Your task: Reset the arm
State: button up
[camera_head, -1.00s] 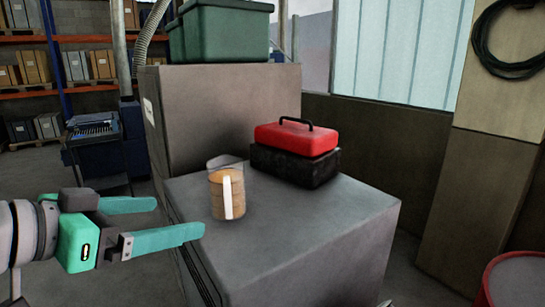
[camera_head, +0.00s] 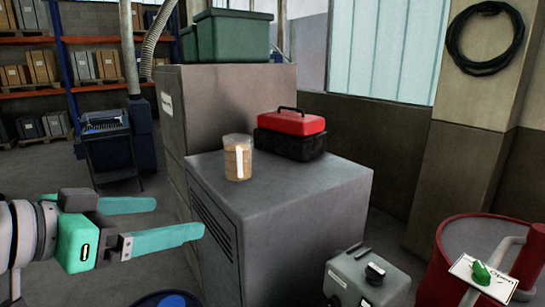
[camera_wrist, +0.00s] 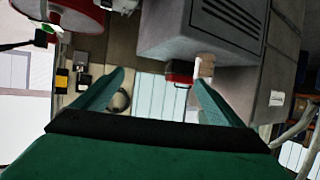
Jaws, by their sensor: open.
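My gripper (camera_head: 178,219) is at the left of the head view, its two teal fingers spread apart with nothing between them. It is in front of and left of the grey cabinet (camera_head: 290,215). In the wrist view my gripper (camera_wrist: 155,90) also shows open and empty. A clear jar with tan contents (camera_head: 232,160) stands upright on the cabinet top, apart from the fingers.
A red and black toolbox (camera_head: 291,137) sits behind the jar. Green bins (camera_head: 232,36) stand on a taller cabinet behind. A grey box with a knob (camera_head: 350,283) and a red drum (camera_head: 450,245) are at the lower right. Open floor lies left of the cabinet.

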jog(key=w+d+f+n+t, duration=0.2)
jog(key=w+f+n+t, duration=0.25)
jog(key=f, duration=0.35)
jog(key=w+d+f+n+t, duration=0.1)
jog(key=w+f+n+t, duration=0.25)
jog(key=w+f, duration=0.4)
jog(key=s+d+f+n+y, duration=0.2)
jog(key=d+f+n+y, duration=0.1)
jog(key=f, duration=0.7)
jog(key=s+d+f+n+y, duration=0.2)
jog(key=s+f+n+y, duration=0.1)
jog(key=f, duration=0.7)
jog(key=s+d+f+g+y, duration=0.1)
jog(key=s+d+f, duration=0.2)
jog(key=s+f, duration=0.4)
jog(key=s+d+f+g+y, duration=0.2)
jog(key=s+d+f, duration=0.1)
jog(key=s+f, duration=0.45)
jog(key=s+d+m, duration=0.2)
jog(key=s+m, duration=0.1)
jog(key=s, duration=0.7)
jog(key=s+d+m+h, duration=0.1)
jog(key=s+m, duration=0.3)
jog(key=s, duration=0.7)
jog(key=shift+s+d+f+g+h, duration=0.3)
jog(key=shift+d+g, duration=0.05)
jog(key=shift+g, duration=0.05)
